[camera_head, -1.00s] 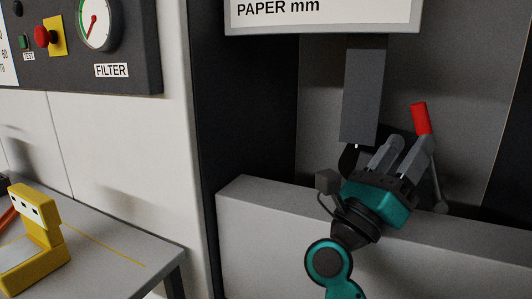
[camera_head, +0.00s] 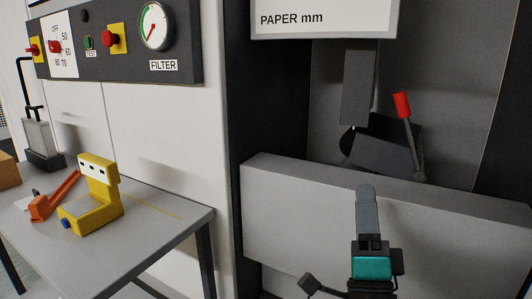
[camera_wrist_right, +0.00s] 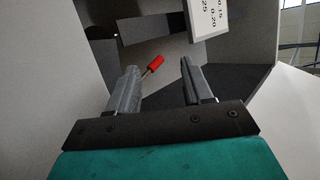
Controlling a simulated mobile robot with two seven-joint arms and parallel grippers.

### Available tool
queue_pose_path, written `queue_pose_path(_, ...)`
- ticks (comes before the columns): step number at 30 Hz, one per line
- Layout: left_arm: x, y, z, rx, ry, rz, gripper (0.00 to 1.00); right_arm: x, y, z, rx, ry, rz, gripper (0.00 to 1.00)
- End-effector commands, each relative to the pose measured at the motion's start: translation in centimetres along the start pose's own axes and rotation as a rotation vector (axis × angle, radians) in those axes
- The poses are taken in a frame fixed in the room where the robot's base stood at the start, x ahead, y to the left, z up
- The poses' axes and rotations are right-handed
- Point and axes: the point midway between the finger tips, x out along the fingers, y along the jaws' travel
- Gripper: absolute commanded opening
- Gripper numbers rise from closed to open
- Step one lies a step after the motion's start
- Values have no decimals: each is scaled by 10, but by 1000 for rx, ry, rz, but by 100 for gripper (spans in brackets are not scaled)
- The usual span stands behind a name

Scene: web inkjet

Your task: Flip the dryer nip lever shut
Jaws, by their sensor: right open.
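The nip lever (camera_head: 408,124) has a red grip on a thin grey rod, fixed low on a dark block. It stands nearly upright and leans a little left in the head view. My right gripper (camera_head: 366,190) is below and left of the lever, in front of the light grey beam, fingers pointing up. The right wrist view shows its two fingers (camera_wrist_right: 158,82) wide apart with nothing held. There the red grip (camera_wrist_right: 155,63) shows beyond them, in the gap between the tips, apart from both. My left gripper is not in view.
A wide light grey beam (camera_head: 300,205) runs below the lever. A grey post (camera_head: 360,85) and the PAPER mm panel (camera_head: 320,18) are above. At left, a grey table (camera_head: 160,230) holds a yellow device (camera_head: 98,205) and an orange tool (camera_head: 55,197).

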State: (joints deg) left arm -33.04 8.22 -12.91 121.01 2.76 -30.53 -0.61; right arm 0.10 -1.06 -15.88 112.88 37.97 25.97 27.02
Motion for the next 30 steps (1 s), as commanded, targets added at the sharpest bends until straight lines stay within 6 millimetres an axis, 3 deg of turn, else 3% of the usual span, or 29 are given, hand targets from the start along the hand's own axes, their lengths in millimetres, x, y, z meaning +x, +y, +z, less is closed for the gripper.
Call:
queue_pose_path(3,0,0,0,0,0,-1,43,-62,44,34,-296,-306,161,50)
queue_pose_path(7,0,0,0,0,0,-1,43,-145,90,55,-596,-658,313,50)
queue_pose_path(11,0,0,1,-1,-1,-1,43,-228,121,53,-825,-974,429,50)
queue_pose_path(16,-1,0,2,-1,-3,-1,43,-328,142,28,-1053,-1350,544,50)
queue_pose_path(17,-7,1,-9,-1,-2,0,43,-326,135,23,-1073,-1375,550,50)
queue_pose_path(18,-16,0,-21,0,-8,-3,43,-311,124,20,-1072,-1357,548,50)
queue_pose_path(23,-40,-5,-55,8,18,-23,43,-292,102,7,-1084,-1349,563,50)
queue_pose_path(26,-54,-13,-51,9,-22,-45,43,-279,86,-2,-1095,-1345,574,50)
queue_pose_path(30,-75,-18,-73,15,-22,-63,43,-263,65,-15,-1110,-1340,586,50)
